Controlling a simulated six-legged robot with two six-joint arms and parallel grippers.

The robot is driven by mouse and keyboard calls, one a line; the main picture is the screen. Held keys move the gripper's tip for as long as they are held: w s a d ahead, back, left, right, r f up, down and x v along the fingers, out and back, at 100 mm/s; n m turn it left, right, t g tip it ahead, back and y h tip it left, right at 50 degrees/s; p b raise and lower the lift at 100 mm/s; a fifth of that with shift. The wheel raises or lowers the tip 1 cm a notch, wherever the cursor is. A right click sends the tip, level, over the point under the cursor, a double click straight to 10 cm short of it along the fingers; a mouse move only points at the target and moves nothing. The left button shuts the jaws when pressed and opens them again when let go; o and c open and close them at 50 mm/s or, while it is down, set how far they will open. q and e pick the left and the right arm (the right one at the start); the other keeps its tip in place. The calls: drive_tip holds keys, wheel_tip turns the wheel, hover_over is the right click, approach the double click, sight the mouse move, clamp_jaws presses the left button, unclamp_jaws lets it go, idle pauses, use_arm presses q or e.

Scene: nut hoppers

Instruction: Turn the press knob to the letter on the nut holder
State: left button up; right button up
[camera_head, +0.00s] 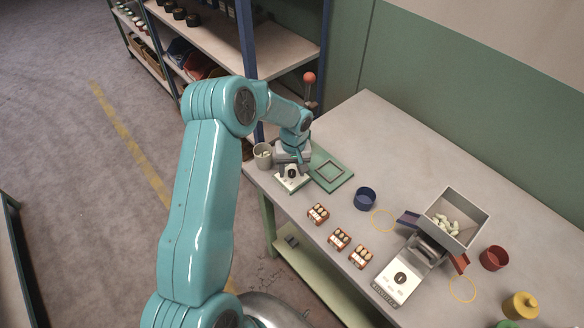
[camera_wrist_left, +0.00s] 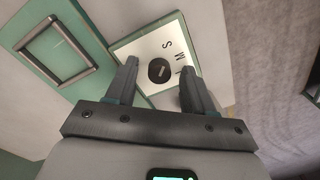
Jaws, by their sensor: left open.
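The press (camera_head: 338,184) is a green plate with a square frame at the left end of the workbench. Its red ball-topped lever (camera_head: 309,78) stands behind. A white lettered plate (camera_head: 286,184) beside it carries the black press knob (camera_head: 291,173). In the left wrist view the knob (camera_wrist_left: 160,71) has a pale slanted mark; the letters S and M show, and another is partly hidden by a finger. My left gripper (camera_wrist_left: 158,66) is open, its fingers on either side of the knob in that view; contact is unclear. A nut holder cannot be told for sure. My right gripper is out of view.
Several small red trays (camera_head: 339,240), a blue cup (camera_head: 365,199) and a red cup (camera_head: 495,258) sit on the bench. A grey cup (camera_head: 263,156) is close left of the gripper.

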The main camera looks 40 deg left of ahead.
use_arm(q)
drive_tip(key=shift+s+r, duration=0.1)
clamp_jaws()
